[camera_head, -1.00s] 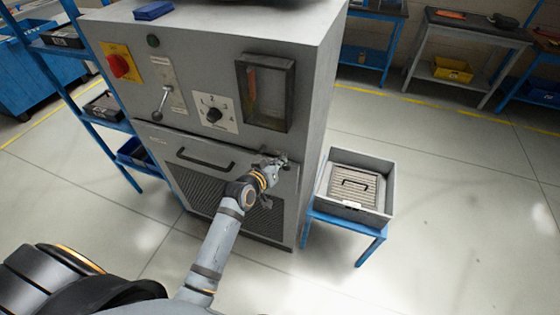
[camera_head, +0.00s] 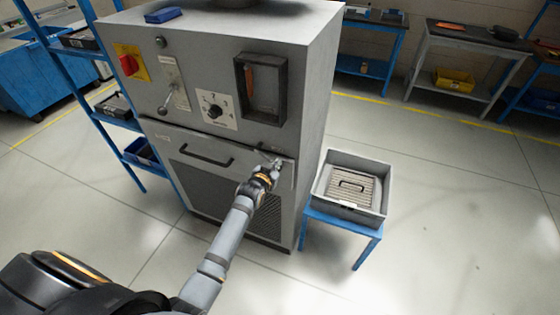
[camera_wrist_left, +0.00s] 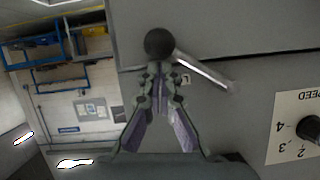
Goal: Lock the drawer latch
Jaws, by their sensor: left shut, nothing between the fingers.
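The drawer front (camera_head: 180,170) is a grey panel low on the grey machine, with a black bar handle (camera_head: 207,158). It looks about flush, though a small gap cannot be ruled out. The latch at its upper right corner is mostly hidden by my left gripper (camera_head: 276,166) in the head view. In the left wrist view the latch shows as a dark round knob (camera_wrist_left: 158,43) on a metal lever (camera_wrist_left: 205,70). My left gripper (camera_wrist_left: 159,70) is shut and empty, its fingertips right at the knob. Whether they touch it cannot be told. My right gripper is not in view.
Above the drawer are a speed dial (camera_head: 214,108), a lever (camera_head: 170,98), a red switch (camera_head: 129,65) and a dark-framed window (camera_head: 261,90). A grey tray (camera_head: 352,210) on a blue stand (camera_head: 345,225) stands right of the machine. Blue shelving (camera_head: 115,115) stands left. The floor at right is clear.

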